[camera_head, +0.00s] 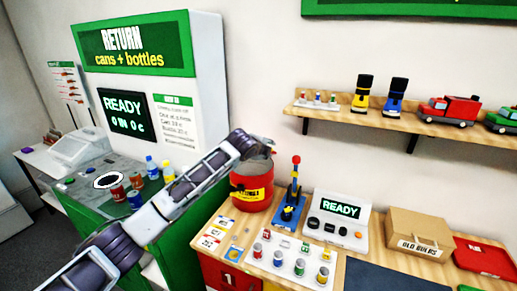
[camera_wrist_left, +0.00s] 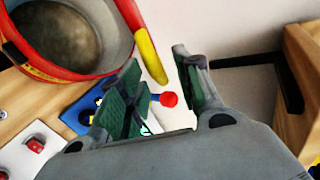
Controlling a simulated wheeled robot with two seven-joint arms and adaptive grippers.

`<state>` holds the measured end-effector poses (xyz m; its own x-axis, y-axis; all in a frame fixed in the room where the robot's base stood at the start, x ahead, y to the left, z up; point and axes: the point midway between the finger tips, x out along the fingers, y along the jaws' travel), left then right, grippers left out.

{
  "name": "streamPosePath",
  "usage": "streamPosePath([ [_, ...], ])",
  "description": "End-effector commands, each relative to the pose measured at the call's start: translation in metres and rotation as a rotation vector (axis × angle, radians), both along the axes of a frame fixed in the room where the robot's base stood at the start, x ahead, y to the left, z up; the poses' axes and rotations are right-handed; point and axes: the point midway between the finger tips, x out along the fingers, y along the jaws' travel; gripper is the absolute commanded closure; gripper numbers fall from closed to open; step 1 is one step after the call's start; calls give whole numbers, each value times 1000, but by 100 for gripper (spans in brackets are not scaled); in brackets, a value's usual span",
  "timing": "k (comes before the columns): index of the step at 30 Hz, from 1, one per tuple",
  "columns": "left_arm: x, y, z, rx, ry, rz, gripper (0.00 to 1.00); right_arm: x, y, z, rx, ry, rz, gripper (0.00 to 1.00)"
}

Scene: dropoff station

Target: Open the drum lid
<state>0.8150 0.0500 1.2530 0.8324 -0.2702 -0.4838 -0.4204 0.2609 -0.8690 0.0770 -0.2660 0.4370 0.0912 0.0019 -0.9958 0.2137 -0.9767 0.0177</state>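The red drum (camera_head: 252,187) with a yellow label stands at the left end of the wooden counter. In the left wrist view the drum (camera_wrist_left: 98,68) shows its round mouth uncovered and its brownish inside. A red lid edge with a yellow tab (camera_wrist_left: 149,53) is raised at the mouth's right side, seen nearly edge-on. My left gripper (camera_head: 262,143) is above the drum and hides part of its top. In the wrist view its fingers (camera_wrist_left: 160,90) are apart with nothing held; the raised lid is close by, and contact cannot be told. My right gripper is out of view.
A blue lever stand with a red ball (camera_head: 291,200) is right of the drum. A READY console (camera_head: 338,222) and a cardboard box (camera_head: 420,232) stand further right. A shelf (camera_head: 400,117) with toys is on the wall. The return machine (camera_head: 205,80) is at left.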

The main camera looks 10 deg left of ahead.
Motion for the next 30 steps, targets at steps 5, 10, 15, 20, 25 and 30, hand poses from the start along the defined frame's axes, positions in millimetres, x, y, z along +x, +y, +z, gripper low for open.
streamPosePath([
  [5, -8, 3, 5, -1, -1, -1, 66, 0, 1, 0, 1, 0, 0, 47],
  [10, -20, 7, 11, 0, -1, 0, 66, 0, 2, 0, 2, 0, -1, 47],
  [15, -32, 12, 19, 0, -1, 1, 66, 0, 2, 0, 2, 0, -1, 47],
  [20, -45, 15, 26, 2, -2, 0, 66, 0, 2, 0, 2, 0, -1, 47],
  [25, -59, 19, 33, 0, 0, 0, 66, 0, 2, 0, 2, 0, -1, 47],
  [30, -73, 24, 41, 1, 1, 0, 66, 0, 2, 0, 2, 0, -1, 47],
])
